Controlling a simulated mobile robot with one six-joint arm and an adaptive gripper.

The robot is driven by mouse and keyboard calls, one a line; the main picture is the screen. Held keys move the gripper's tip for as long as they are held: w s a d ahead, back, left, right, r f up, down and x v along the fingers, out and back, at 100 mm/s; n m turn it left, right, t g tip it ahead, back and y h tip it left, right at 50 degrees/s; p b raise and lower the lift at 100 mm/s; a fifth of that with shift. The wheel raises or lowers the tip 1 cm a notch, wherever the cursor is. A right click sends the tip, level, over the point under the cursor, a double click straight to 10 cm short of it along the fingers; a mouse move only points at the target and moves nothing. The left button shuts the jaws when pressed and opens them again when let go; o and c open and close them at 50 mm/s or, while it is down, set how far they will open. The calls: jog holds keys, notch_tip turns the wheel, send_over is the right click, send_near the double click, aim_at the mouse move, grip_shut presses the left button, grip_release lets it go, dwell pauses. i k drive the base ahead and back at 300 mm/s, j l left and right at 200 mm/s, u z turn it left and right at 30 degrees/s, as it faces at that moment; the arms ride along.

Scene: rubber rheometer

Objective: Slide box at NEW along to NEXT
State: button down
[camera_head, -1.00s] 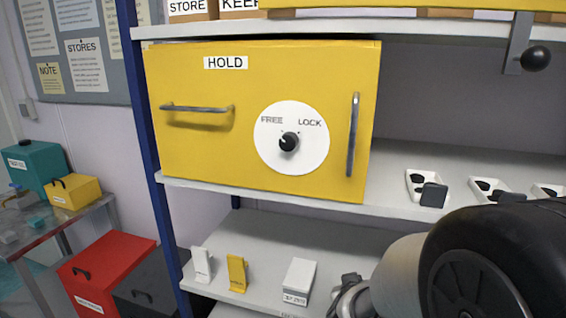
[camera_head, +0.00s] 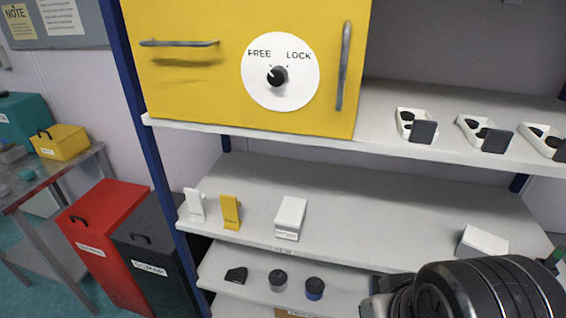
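A white box (camera_head: 290,218) with a small label on its front stands on the middle shelf, right of a yellow stand (camera_head: 230,212) and a white stand (camera_head: 195,205). Another white box (camera_head: 482,242) lies farther right on the same shelf, partly hidden behind my arm. No NEW or NEXT marking is readable; a small shelf-edge label (camera_head: 284,250) below the first box is too small to read. My gripper (camera_head: 378,300) is at the bottom, in front of the shelves, mostly hidden by my dark wrist. Its fingers are not clear.
The lower shelf (camera_head: 245,292) holds a black piece and two dark round pots. Between the two white boxes the middle shelf is clear.

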aim_at(289, 221)
jog(key=j, duration=0.75)
jog(key=i+j, duration=0.15)
jog(key=j, duration=1.3)
jog(key=i+l, duration=0.15)
jog(key=l, duration=0.2)
jog(key=i+l, duration=0.15)
jog(key=l, duration=0.15)
